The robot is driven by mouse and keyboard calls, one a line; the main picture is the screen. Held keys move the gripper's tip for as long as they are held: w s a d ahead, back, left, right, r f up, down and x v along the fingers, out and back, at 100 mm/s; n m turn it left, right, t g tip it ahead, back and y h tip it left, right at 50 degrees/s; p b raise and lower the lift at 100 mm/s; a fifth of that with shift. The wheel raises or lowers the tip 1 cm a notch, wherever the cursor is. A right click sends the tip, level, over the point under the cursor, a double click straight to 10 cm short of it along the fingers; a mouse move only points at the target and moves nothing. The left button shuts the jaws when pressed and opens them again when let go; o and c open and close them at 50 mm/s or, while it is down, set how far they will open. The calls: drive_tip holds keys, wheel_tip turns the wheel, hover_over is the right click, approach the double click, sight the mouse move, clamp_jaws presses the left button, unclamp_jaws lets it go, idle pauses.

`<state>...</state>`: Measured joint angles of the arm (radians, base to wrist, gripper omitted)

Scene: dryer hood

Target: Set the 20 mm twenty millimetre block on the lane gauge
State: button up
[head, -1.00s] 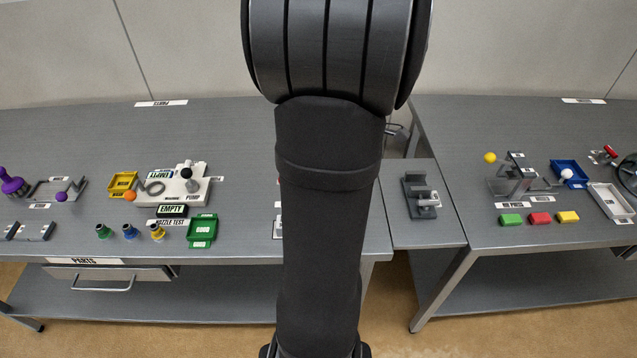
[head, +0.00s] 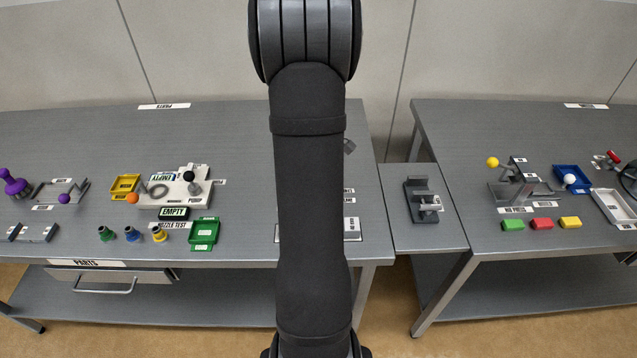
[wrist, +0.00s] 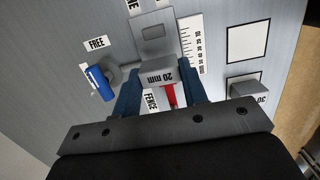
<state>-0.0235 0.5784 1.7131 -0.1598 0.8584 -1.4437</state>
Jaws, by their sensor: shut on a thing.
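In the wrist view my gripper (wrist: 161,88) is shut on the grey 20 mm block (wrist: 157,77), one dark blue finger on each side, with its printed face toward the camera. The lane gauge lies under and beyond it, with a raised grey piece (wrist: 153,32), a printed scale (wrist: 190,45) and a FENCE label (wrist: 151,100). A red part (wrist: 170,96) shows between the fingers, just below the block. I cannot tell whether the block touches the gauge. In the head view my arm hides the gripper and the held block.
A blue-handled knob (wrist: 101,83) beside a FREE label (wrist: 97,43) stands left of the gripper. To the right are an empty outlined square (wrist: 248,39) and a grey block marked 30 (wrist: 247,87) by another outline. The table edge lies farther right.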

drive_tip(key=shift+f, duration=1.2)
drive_tip(key=shift+f, duration=0.15)
drive_tip(key=o, duration=1)
drive_tip(key=r, duration=0.4)
drive_tip(key=a+r, duration=0.1)
drive_tip(key=r, duration=0.7)
drive_tip(key=shift+a+r, duration=0.1)
drive_tip(key=shift+a, duration=0.1)
